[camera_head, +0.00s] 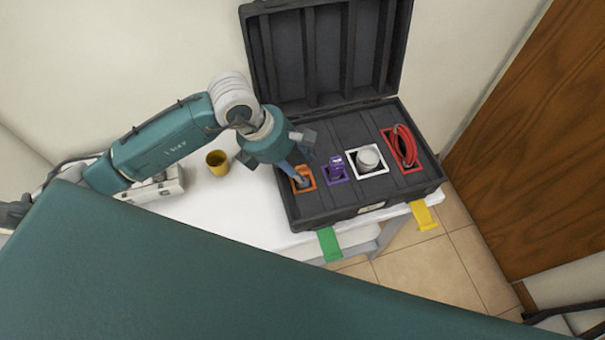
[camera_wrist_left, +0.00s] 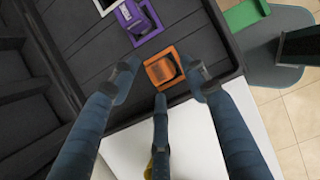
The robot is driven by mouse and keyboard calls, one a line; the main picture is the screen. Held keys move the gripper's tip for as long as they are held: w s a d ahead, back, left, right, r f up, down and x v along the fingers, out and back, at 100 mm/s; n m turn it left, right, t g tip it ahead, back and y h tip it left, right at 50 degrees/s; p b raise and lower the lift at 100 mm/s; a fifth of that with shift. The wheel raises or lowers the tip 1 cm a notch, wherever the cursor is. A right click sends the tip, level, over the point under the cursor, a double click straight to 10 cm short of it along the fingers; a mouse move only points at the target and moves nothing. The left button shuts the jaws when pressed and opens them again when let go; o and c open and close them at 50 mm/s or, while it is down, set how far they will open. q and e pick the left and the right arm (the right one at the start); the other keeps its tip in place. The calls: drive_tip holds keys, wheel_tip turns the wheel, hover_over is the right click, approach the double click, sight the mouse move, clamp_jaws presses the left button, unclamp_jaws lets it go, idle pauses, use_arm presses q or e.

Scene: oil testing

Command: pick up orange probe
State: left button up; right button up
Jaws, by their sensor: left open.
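The orange probe (camera_wrist_left: 164,68) sits in an orange-framed slot of the black case (camera_wrist_left: 190,30), at the slot row's left end in the head view. The orange frame (camera_head: 304,181) shows there, partly behind my fingers. My left gripper (camera_head: 298,166) reaches down over this slot from the left. Whether a finger touches the case, I cannot tell. My right gripper is not in view.
The case also holds a purple item (camera_head: 336,165), a round grey item (camera_head: 368,158) in a white frame and red cable (camera_head: 404,146). Its lid (camera_head: 325,50) stands open behind. A yellow cup (camera_head: 217,162) stands left on the white table (camera_head: 240,215). Green (camera_head: 329,244) and yellow (camera_head: 423,215) tabs hang at the front.

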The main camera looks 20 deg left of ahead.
use_arm(q)
drive_tip(key=shift+w+d+f, duration=0.15)
drive_tip(key=shift+d+f, duration=0.05)
drive_tip(key=shift+f, duration=0.2)
drive_tip(key=shift+d+f, duration=0.1)
drive_tip(key=shift+f, duration=0.2)
drive_tip(key=shift+w+f, duration=0.1)
drive_tip(key=shift+c, duration=0.6)
drive_tip(key=c, duration=0.9)
clamp_jaws()
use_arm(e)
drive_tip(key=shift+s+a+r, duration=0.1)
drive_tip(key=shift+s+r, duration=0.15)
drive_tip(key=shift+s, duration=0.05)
